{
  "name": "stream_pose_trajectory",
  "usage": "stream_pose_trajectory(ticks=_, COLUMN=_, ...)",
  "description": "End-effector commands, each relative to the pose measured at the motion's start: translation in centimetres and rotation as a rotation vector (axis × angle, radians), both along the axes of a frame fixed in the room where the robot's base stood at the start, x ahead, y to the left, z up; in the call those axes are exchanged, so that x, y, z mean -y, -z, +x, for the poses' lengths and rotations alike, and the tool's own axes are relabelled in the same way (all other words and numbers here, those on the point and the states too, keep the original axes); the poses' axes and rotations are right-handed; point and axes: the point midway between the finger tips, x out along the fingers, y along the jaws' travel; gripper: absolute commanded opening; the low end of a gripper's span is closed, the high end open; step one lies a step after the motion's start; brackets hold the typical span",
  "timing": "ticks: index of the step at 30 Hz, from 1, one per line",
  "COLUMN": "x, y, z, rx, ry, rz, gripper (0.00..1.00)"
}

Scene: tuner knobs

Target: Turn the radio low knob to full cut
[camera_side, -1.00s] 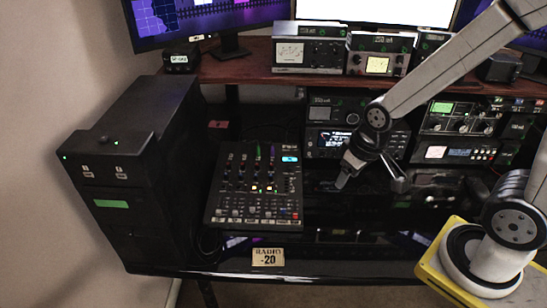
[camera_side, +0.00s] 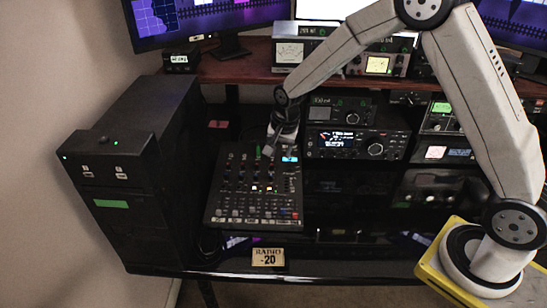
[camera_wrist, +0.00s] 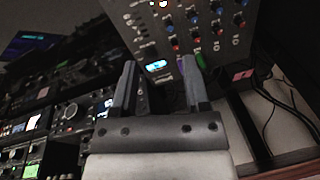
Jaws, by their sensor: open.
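The black mixer (camera_side: 230,212) sits on the desk, with rows of small knobs, lit buttons and a small blue display. In the wrist view the mixer (camera_wrist: 185,50) is at the top, with blue, red, orange and white knobs. I cannot tell which one is the radio low knob. My gripper (camera_side: 269,146) is over the mixer's back right part, by the display. In the wrist view my gripper (camera_wrist: 158,78) is open, its two fingers apart with nothing between them. The blue display (camera_wrist: 156,66) shows between the fingertips. A placard (camera_side: 267,257) on the desk's front edge reads "RADIO -20".
A tall black case (camera_side: 125,185) stands left of the mixer. Radio sets (camera_side: 357,143) are stacked to its right. A wooden shelf (camera_side: 235,70) with meters and monitors runs behind, above the mixer. The desk front right of the placard is mostly clear.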

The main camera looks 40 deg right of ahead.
Motion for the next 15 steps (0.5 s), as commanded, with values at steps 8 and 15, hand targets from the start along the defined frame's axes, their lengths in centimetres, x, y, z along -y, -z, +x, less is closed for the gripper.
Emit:
stream_pose_trajectory(ticks=8, x=-0.2, y=4.2, z=5.4, rx=-0.02, ry=0.316, rz=0.054, gripper=0.59)
stream_pose_trajectory(ticks=15, x=-0.4, y=7.0, z=8.0, rx=-0.028, ry=0.519, rz=0.086, gripper=0.59)
